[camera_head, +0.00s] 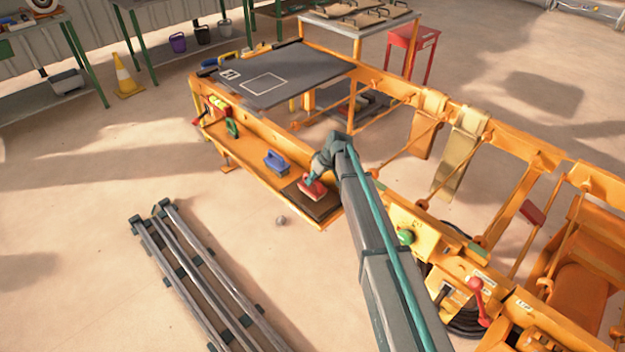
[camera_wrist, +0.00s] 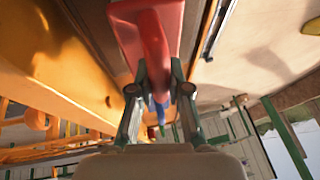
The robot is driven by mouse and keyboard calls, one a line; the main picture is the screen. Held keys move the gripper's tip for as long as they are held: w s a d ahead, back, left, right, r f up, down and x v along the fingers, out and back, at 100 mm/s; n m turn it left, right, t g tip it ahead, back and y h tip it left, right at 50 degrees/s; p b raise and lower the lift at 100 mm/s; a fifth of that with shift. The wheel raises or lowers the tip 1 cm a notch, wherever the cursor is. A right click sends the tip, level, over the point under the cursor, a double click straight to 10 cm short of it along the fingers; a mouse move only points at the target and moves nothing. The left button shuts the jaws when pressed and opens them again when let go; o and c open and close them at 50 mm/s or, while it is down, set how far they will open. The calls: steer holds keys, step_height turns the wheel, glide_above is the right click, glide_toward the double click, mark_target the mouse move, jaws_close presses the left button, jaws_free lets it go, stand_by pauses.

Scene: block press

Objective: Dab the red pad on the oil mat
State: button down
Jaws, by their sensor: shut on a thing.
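My gripper (camera_head: 314,178) is shut on the handle of the red pad (camera_head: 312,190). In the wrist view, my gripper's two fingers (camera_wrist: 158,92) close on the red handle from both sides, and the red pad (camera_wrist: 148,30) fills the top middle. In the head view, the pad is over the dark oil mat (camera_head: 322,210) at the near end of the orange shelf. I cannot tell whether the pad touches the mat. Part of the mat is hidden behind the pad and my arm.
A blue pad (camera_head: 277,162) and a green one (camera_head: 231,128) stand farther along the orange shelf (camera_head: 255,150). A dark plate with a white outlined square (camera_head: 263,84) lies on top of the orange frame. Metal rails (camera_head: 205,275) lie on the floor in front.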

steer(key=shift+f+b, duration=0.4)
steer(key=shift+f, duration=0.15)
stand_by(1.8)
steer(key=shift+r+p, duration=1.3)
steer(key=shift+r, duration=2.25)
